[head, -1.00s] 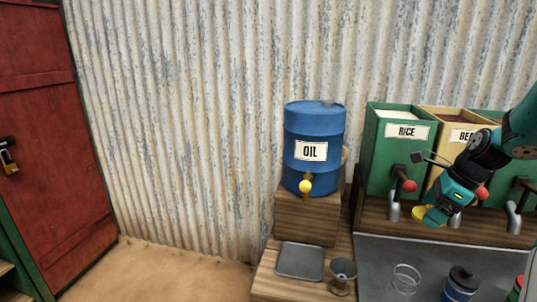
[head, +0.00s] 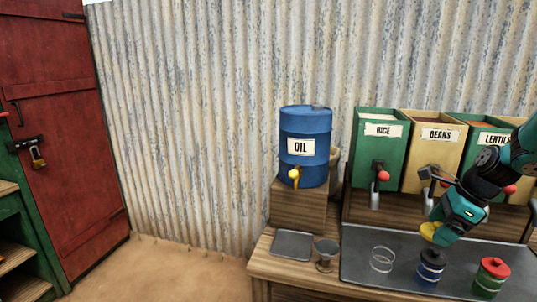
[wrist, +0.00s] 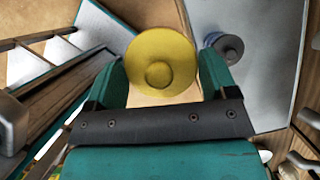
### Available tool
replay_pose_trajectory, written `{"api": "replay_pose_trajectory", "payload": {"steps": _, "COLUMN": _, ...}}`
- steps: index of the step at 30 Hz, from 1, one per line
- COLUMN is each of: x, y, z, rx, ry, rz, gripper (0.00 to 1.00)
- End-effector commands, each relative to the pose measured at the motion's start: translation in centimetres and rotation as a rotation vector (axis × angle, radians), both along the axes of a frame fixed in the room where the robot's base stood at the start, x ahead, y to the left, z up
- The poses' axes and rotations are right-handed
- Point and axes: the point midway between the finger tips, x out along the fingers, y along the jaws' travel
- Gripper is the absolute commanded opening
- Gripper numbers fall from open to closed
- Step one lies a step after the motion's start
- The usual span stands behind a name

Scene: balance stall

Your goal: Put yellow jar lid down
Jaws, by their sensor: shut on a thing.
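The yellow jar lid (wrist: 158,52) is a round disc with a raised knob, held between the fingers of my gripper (wrist: 162,80) in the wrist view. In the head view the lid (head: 428,231) shows at the tip of my gripper (head: 440,228). My gripper is shut on the lid and holds it above the grey counter mat (head: 400,262), in front of the dispensers. An open clear glass jar (head: 382,260) stands on the mat to the left of the lid.
Rice (head: 382,140) and beans (head: 433,150) bins stand behind, with protruding taps.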

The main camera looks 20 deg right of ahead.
Motion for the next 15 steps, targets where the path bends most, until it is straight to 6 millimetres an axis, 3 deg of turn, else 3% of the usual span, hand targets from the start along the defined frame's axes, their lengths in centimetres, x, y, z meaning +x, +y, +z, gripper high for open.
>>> {"api": "replay_pose_trajectory", "payload": {"steps": 8, "x": 1.9, "y": 3.2, "z": -3.0, "rx": 0.003, "ry": 0.004, "rz": 0.299, "gripper": 0.57}}
{"api": "replay_pose_trajectory", "payload": {"steps": 15, "x": 3.6, "y": 7.4, "z": -6.7, "rx": 0.006, "ry": 0.005, "rz": 0.698, "gripper": 0.57}}
